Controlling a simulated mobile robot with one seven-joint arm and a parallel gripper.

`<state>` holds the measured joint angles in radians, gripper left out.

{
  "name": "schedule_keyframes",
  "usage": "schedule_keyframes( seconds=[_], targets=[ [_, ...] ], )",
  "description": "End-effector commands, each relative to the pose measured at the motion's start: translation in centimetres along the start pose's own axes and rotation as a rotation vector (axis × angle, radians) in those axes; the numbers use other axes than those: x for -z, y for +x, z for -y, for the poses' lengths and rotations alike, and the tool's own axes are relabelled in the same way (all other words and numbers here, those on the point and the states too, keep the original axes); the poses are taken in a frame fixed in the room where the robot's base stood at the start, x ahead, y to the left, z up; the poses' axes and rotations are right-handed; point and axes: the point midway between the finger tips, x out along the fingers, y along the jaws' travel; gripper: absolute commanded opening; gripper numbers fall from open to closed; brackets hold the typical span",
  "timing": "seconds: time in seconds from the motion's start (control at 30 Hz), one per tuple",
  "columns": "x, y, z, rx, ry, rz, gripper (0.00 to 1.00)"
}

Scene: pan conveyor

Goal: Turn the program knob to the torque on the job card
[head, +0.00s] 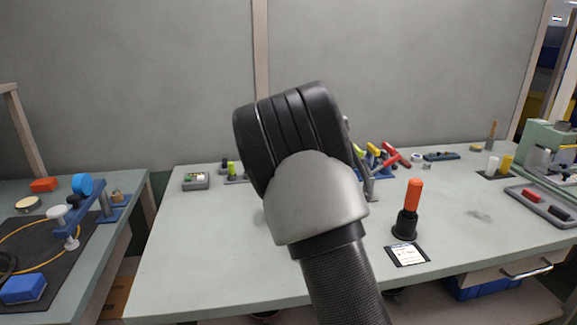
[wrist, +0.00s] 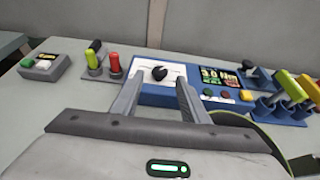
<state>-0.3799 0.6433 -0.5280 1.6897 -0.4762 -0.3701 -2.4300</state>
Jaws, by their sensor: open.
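A black program knob (wrist: 159,73) sits on a white dial plate on the front of a blue controller box (wrist: 150,97) in the wrist view. My gripper (wrist: 160,77) is open, with one finger on each side of the knob in the picture; contact cannot be told. The knob's pointer direction and dial marks are too small to read. A lit display (wrist: 217,78) on the box seems to read 3.0 Nm. In the head view my arm hides the box and the gripper. A card (head: 407,255) lies on the bench; its writing is unreadable, so I cannot tell if it is the job card.
An orange-handled tool (head: 413,195) stands in a black holder behind the card. A grey button box (wrist: 45,66) and a stand with green and red handles (wrist: 114,64) are left of the controller. Coloured tools in a blue rack (wrist: 290,103) are close on its right.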

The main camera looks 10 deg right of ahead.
Motion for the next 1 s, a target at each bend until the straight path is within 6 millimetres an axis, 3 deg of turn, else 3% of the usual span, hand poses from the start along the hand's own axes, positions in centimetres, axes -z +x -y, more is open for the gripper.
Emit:
schedule_keyframes(
  seconds=[0.3, 0.5, 0.7, 1.0],
  targets=[
    [-0.1, -8.0, -0.2, -0.003, 0.003, 0.001, 0.41],
    [-0.1, -11.2, -0.1, -0.001, 0.004, 0.001, 0.41],
    [0.0, -12.4, 0.0, 0.0, 0.002, 0.0, 0.41],
    [0.1, -12.4, 0.1, 0.001, 0.006, -0.001, 0.41]
  ],
)
